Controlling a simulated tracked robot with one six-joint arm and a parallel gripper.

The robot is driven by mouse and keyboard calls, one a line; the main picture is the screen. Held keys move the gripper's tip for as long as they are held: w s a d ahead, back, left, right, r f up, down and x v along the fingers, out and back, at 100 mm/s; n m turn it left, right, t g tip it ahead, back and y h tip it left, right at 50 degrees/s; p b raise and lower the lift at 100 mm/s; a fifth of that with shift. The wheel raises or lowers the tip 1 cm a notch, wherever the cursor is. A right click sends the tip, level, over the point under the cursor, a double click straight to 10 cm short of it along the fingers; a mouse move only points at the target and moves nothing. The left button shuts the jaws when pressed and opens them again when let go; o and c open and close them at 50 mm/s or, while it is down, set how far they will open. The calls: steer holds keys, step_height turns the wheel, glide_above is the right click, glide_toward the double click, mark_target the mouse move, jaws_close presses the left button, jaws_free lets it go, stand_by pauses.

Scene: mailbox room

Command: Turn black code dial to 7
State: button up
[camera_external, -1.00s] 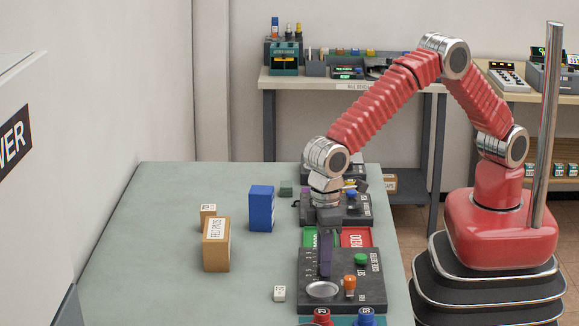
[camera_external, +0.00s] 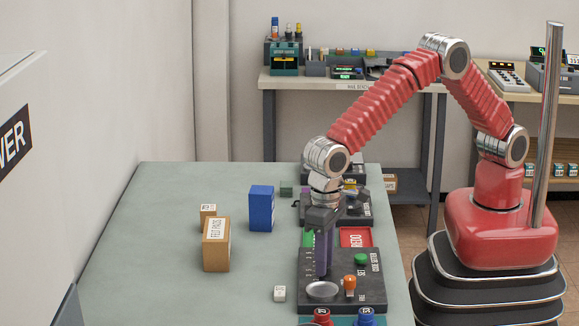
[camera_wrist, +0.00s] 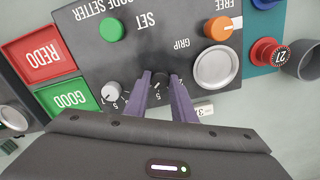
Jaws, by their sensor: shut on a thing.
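The black code dial (camera_wrist: 160,80) sits on the dark code setter panel (camera_wrist: 165,45), between the two purple fingers in the wrist view. My gripper (camera_wrist: 161,80) points down over the panel and is shut on this dial. The fingers cover much of the dial and its scale, so I cannot read its setting. A lighter grey dial (camera_wrist: 112,93) with numbers around it sits beside it. In the external view my gripper (camera_external: 322,274) stands on the left part of the panel (camera_external: 348,288), and the black dial is hidden.
The panel also carries a green SET button (camera_wrist: 111,29), an orange FREE knob (camera_wrist: 217,28) and a silver disc (camera_wrist: 212,69). Red REDO (camera_wrist: 40,62) and green GOOD (camera_wrist: 68,98) trays adjoin it. Boxes (camera_external: 216,246) stand left on the table.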

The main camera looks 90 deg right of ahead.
steer(key=shift+w, duration=0.1)
steer(key=o, duration=1.1)
steer(key=shift+c, duration=0.2)
step_height(320, 180, up, 14)
steer(key=shift+f, duration=0.15)
